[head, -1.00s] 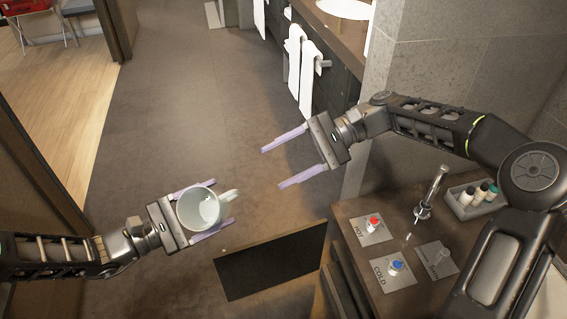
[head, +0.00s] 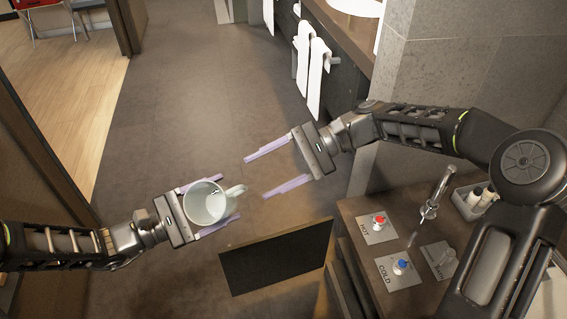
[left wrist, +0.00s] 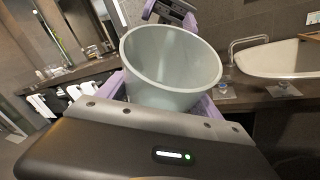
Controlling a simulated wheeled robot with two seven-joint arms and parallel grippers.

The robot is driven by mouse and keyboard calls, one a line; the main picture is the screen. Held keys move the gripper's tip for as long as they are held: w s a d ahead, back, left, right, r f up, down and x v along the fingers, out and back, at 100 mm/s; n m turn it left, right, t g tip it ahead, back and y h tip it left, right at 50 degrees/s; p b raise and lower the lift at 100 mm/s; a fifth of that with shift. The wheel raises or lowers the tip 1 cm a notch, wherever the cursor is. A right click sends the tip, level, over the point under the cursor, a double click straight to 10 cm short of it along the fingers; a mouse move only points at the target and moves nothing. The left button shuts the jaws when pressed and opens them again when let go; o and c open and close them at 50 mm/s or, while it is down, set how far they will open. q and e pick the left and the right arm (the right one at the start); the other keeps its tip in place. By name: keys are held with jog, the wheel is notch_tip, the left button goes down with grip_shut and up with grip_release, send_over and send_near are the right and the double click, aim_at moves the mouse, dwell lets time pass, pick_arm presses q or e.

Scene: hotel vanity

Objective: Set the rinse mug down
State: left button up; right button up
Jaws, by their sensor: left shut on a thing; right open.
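A pale grey-green mug (head: 205,203) is held by my left gripper (head: 208,205) in the head view, with its handle pointing right. The mug is upright or nearly so, in the air over the floor, and its open mouth shows. In the left wrist view the mug (left wrist: 172,72) sits between the purple fingers, and its inside looks empty. My right gripper (head: 276,168) is open and empty, up and to the right of the mug, with its fingers pointing left.
The wooden vanity counter (head: 350,208) at right carries a red HOT knob (head: 379,221), a blue COLD knob (head: 401,266), a faucet (head: 434,195) and a tray of small bottles (head: 473,203). White towels (head: 317,75) hang behind.

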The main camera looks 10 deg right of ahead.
aim_at(240, 186)
jog(key=x, duration=0.6)
jog(key=shift+a+f, duration=0.15)
jog(key=shift+a, duration=0.2)
jog(key=shift+c, duration=0.5)
jog(key=c, duration=1)
pick_arm(q)
jog(key=shift+d, duration=0.1)
pick_arm(e)
jog(key=shift+s+a, duration=0.1)
grip_shut()
pick_arm(q)
jog(key=shift+s, duration=0.1)
jog(key=shift+d+r, duration=0.1)
jog(key=shift+d, duration=0.05)
jog(key=o, duration=2)
